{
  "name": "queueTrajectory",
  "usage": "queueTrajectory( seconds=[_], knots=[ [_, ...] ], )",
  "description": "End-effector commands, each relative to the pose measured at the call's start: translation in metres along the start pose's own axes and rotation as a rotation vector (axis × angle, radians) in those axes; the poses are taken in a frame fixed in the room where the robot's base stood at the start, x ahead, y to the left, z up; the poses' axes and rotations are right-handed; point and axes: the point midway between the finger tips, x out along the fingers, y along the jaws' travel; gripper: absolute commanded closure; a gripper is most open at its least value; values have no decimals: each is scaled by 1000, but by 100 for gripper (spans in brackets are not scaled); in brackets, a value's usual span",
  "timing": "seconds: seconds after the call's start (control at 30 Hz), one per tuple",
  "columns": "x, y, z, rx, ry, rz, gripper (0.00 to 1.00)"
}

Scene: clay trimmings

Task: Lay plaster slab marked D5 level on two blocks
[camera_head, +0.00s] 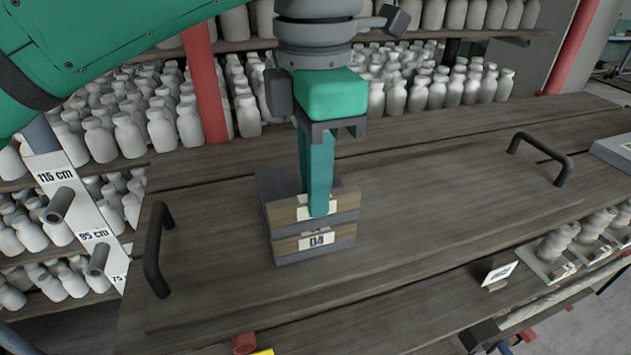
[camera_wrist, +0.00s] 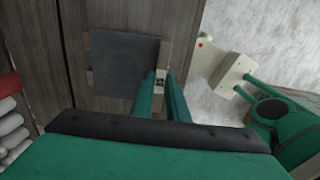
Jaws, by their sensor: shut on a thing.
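A stack of square grey slabs and wooden blocks (camera_head: 285,217) stands on the wooden board between the two handles. A lower label reads D4 (camera_head: 317,240). An upper label is mostly covered by my gripper finger, so I cannot read its mark. My gripper (camera_head: 318,212) points down at the stack's front edge and is shut on the upper slab. In the wrist view the slab's grey top (camera_wrist: 125,65) shows, with wooden block ends at its left and right sides and a pale label between the fingers (camera_wrist: 162,85). I cannot tell whether the slab touches the blocks.
Dark handles rise from the board at left (camera_head: 156,255) and right (camera_head: 541,157). Shelves of white bottles (camera_head: 160,125) stand behind and at left, with a red post (camera_head: 205,85). A small card (camera_head: 497,273) sits at front right. The board right of the stack is clear.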

Motion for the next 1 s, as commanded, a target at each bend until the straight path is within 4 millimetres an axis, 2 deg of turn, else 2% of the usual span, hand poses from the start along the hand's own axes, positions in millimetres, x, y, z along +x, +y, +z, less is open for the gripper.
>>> queueTrajectory(
  seconds=[0.03, 0.1, 0.13, 0.47, 0.57, 0.93, 1.0],
  knots=[
    [0, 0, 0, 0, 0, 0, 84],
    [0, 0, 0, 0, 0, 0, 67],
    [0, 0, 0, 0, 0, 0, 64],
    [-2, 0, 0, 0, 0, 0, 64],
    [-8, 0, 0, 0, 0, 0, 64],
    [-51, 0, 1, 1, -1, 1, 64],
    [-47, 0, 2, 5, -2, -4, 64]
  ],
)
